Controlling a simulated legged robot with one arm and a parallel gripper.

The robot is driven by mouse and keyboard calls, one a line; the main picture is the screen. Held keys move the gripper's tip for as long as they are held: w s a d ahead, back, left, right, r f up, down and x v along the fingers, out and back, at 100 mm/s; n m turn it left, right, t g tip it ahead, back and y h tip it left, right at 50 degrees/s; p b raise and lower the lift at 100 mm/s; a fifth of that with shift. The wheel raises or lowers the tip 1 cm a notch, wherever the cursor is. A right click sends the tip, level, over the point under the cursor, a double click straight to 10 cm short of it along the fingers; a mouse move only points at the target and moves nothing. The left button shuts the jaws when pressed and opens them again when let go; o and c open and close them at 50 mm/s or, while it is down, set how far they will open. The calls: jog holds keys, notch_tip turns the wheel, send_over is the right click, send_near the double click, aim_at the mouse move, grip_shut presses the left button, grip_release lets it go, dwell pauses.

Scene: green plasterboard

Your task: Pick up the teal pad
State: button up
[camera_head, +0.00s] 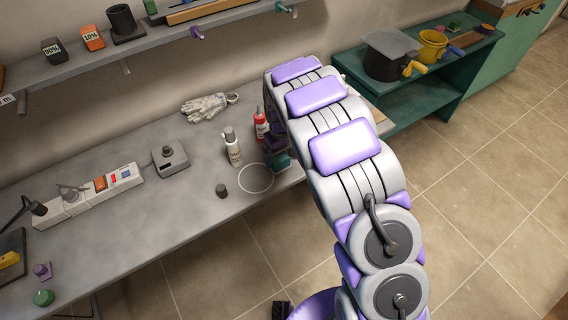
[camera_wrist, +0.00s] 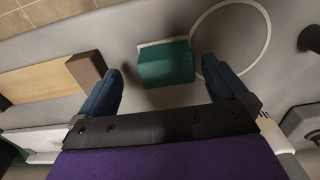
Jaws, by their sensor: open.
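The teal pad (camera_wrist: 166,66) is a small block in the wrist view, near the top centre, beside the edge of a white ring. A thin white strip shows along its upper edge. My gripper (camera_wrist: 163,82) is open, with one dark blue finger on each side of the pad and nothing held. In the head view a teal patch that looks like the pad (camera_head: 282,163) shows at the bench's right end, partly hidden by my arm. My gripper is mostly hidden there behind the arm.
On the grey bench (camera_head: 115,225), a white bottle (camera_head: 233,148) and a red bottle (camera_head: 261,125) stand close to my gripper. A small dark cylinder (camera_head: 221,190) stands left of the white ring (camera_head: 256,178). A wooden block (camera_wrist: 86,72) lies beside the left finger in the wrist view.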

aim_at(280, 157)
jog(key=f, duration=0.1)
jog(key=a+f, duration=0.1)
jog(key=a+f+b, duration=0.1)
jog(key=f, duration=0.1)
jog(key=shift+s+a+f, duration=0.1)
jog(key=shift+a, duration=0.05)
jog(key=shift+d, duration=1)
jog(key=shift+c, duration=0.2)
jog(key=shift+d, duration=0.35)
jog(key=shift+c, duration=0.7)
jog(key=shift+r, duration=0.2)
jog(key=shift+c, duration=0.7)
jog(key=shift+a, duration=0.15)
jog(key=shift+c, duration=0.8)
jog(key=shift+a+f, duration=0.1)
jog(key=shift+a, duration=0.6)
jog(key=c, duration=0.3)
jog(key=shift+a, duration=0.1)
jog(key=c, duration=0.3)
jog(key=shift+d, duration=0.45)
notch_tip(280, 157, up, 10)
jog(key=shift+a+p, duration=0.1)
jog(key=shift+p, duration=1.15)
